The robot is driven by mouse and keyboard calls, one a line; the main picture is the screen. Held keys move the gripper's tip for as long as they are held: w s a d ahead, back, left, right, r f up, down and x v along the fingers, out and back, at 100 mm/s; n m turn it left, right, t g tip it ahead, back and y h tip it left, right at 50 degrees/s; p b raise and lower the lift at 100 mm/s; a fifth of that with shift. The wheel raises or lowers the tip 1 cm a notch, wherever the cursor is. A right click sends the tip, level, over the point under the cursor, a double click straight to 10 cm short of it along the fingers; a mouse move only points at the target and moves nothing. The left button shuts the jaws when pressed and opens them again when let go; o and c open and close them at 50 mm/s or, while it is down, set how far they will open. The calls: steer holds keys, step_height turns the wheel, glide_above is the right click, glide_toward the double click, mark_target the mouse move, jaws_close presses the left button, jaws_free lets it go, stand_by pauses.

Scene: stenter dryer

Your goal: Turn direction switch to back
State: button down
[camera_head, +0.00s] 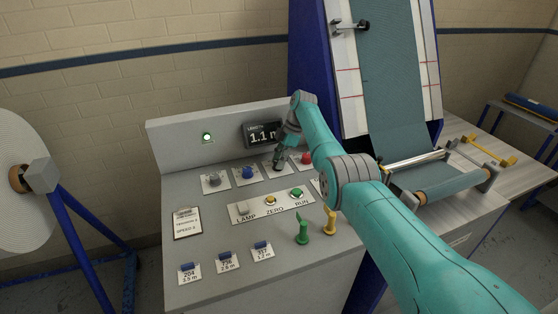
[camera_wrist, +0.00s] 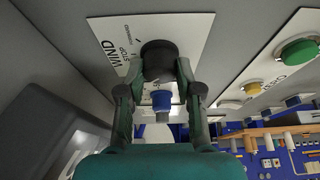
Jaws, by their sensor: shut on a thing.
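My gripper (camera_head: 284,150) is at the back of the grey console, on the third of the knobs in the upper row, and hides most of it in the head view. In the wrist view my gripper (camera_wrist: 160,88) has its two fingers closed around a dark round knob (camera_wrist: 158,60). Which way the knob is turned cannot be made out. The label suggests that it is the direction switch.
A blue knob (camera_head: 247,173) and a grey knob (camera_head: 212,180) stand left of my gripper, a red one (camera_head: 305,158) right. A lower plate (camera_head: 258,213) carries LAMP, ZERO and RUN buttons. A display (camera_head: 262,134) is behind.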

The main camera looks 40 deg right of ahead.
stand_by(0.4)
steer(key=c, duration=0.8)
jaws_free()
